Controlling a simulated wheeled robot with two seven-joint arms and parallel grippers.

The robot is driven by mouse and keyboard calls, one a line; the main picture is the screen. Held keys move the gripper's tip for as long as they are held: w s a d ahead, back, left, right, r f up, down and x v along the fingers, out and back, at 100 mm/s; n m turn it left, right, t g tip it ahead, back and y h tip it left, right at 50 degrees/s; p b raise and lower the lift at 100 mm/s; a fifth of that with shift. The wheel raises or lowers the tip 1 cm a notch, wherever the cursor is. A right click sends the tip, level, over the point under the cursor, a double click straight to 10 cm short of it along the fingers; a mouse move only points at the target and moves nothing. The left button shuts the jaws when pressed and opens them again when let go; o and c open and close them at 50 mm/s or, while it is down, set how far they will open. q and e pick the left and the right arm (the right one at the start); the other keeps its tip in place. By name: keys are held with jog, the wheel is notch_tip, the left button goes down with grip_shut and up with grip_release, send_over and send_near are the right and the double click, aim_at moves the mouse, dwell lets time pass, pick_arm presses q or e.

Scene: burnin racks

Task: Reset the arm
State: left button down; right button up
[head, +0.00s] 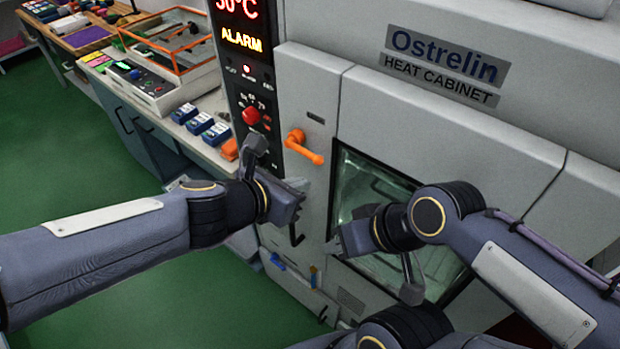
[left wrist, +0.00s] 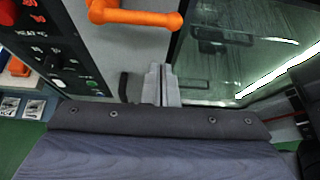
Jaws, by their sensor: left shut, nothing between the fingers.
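My left gripper (head: 290,205) is in front of the heat cabinet (head: 440,130), below its orange handle (head: 303,147). In the left wrist view its two grey fingers (left wrist: 161,84) are together with nothing between them. The orange handle (left wrist: 135,17) is ahead of them there, apart from the fingers. My right gripper (head: 345,240) is in front of the cabinet's window (head: 368,188), lower and to the right of the left one. Its fingers are too small and partly hidden to judge. The cabinet door looks closed.
The control panel (head: 245,75) shows ALARM and carries a red knob (head: 251,116). At left a bench (head: 150,105) holds blue modules (head: 200,123) and an orange-framed rack (head: 172,45). Green floor (head: 90,150) is open at left. My two arms are close together at the cabinet.

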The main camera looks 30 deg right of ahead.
pick_arm(q)
jog(key=s+a+r+m+p, duration=0.1)
jog(key=a+r+m, duration=0.15)
jog(key=a, duration=0.45)
jog(key=a+r+m+t+p, duration=0.1)
jog(key=a+r+m, duration=0.1)
jog(key=a+m, duration=0.35)
jog(key=s+a+r+m+p, duration=0.1)
jog(key=a+r+m, duration=0.1)
jog(key=a, duration=0.6)
jog(key=s+a+f+m+y, duration=0.3)
jog(key=s+a+m, duration=0.2)
jog(key=a, duration=0.4)
jog(key=s+a+f+m+y, duration=0.4)
jog(key=a+m, duration=0.2)
jog(key=a, duration=0.4)
jog(key=shift+s, duration=0.4)
jog(key=shift+d, duration=0.1)
